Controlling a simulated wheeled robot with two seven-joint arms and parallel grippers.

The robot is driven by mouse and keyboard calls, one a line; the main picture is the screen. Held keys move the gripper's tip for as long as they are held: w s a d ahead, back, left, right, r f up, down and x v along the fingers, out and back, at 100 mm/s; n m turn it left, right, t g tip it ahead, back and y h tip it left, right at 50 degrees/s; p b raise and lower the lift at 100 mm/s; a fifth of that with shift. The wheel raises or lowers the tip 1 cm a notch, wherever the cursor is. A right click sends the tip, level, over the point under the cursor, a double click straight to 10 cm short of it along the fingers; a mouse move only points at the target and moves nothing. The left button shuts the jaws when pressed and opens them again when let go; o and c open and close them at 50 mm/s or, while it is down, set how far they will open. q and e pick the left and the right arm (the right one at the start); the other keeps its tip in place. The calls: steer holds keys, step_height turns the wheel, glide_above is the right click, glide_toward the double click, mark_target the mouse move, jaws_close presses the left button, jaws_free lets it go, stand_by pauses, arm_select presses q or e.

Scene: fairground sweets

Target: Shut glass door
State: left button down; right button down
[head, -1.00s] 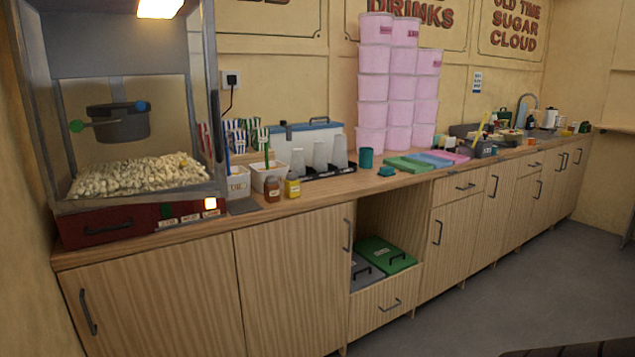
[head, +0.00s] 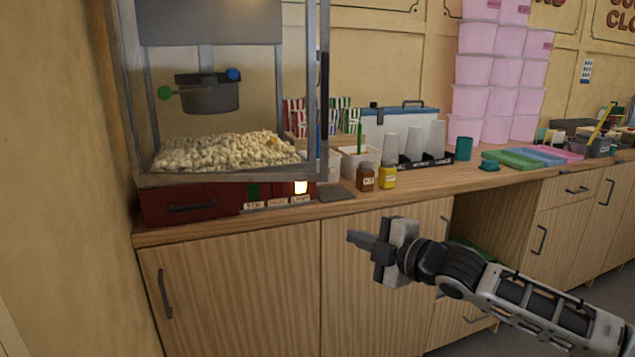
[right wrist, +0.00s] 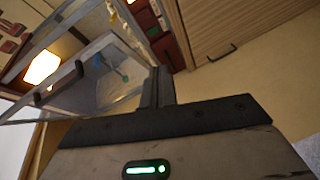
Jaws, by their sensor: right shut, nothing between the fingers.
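The popcorn machine (head: 215,25) stands at the left end of the counter in the head view. In the right wrist view a clear framed pane (right wrist: 95,85) lies beyond the fingers, partly cut off. My right gripper (head: 352,237) is shut and empty, in front of the cabinets, below and right of the door and apart from it. My left gripper is not in view.
Brown (head: 366,177) and yellow (head: 388,176) jars stand on the counter (head: 290,212) right of the machine, near the door. Cups (head: 413,143) and pink tubs (head: 490,72) stand farther right. The space before the cabinets is free except for my arm.

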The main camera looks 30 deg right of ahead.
step_height(320, 180, up, 10)
steer(key=w+f+n+t, duration=0.1)
steer(key=w+n, duration=0.1)
steer(key=n, duration=0.2)
steer(key=p, duration=0.3)
glide_toward(305, 164)
steer(key=w+a, duration=0.2)
steer(key=a, duration=0.1)
steer(key=shift+w+d+y, duration=0.2)
steer(key=shift+w+d, duration=0.1)
steer(key=shift+w, duration=0.3)
steer(key=shift+w+d+y, duration=0.2)
steer(key=shift+w+d, duration=0.1)
steer(key=shift+w, duration=0.3)
steer(key=shift+w+d+f, duration=0.15)
steer(key=shift+w+f, duration=0.05)
steer(key=shift+w, duration=0.05)
steer(key=shift+w+d, duration=0.25)
steer(key=shift+w, duration=0.1)
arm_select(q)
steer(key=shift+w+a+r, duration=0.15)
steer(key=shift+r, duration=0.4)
arm_select(e)
steer(key=shift+w+d, duration=0.1)
arm_select(q)
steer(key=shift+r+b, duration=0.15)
steer(key=shift+b, duration=0.15)
